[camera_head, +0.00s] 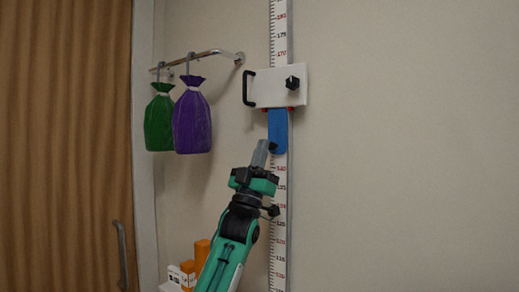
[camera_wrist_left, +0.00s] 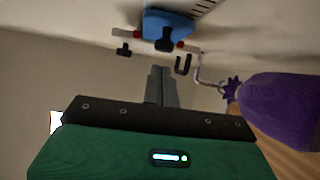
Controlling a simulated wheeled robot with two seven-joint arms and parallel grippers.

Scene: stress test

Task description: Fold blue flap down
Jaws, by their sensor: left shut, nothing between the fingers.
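The blue flap (camera_head: 278,130) hangs from the underside of the white slider block (camera_head: 279,88) on the height ruler (camera_head: 279,190), lying along the ruler in the head view. It also shows at the top of the left wrist view (camera_wrist_left: 167,24), with a dark knob in front of it. My left gripper (camera_head: 265,145) is shut and empty, pointing up beside the flap's lower left end. In the left wrist view its closed fingers (camera_wrist_left: 161,72) appear apart from the flap; I cannot tell the exact gap. My right gripper is not in view.
A green bag (camera_head: 158,122) and a purple bag (camera_head: 192,122) hang from a metal wall rail (camera_head: 205,54) to the left. Orange and white boxes (camera_head: 187,270) stand low beside my left arm. The wall right of the ruler is clear.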

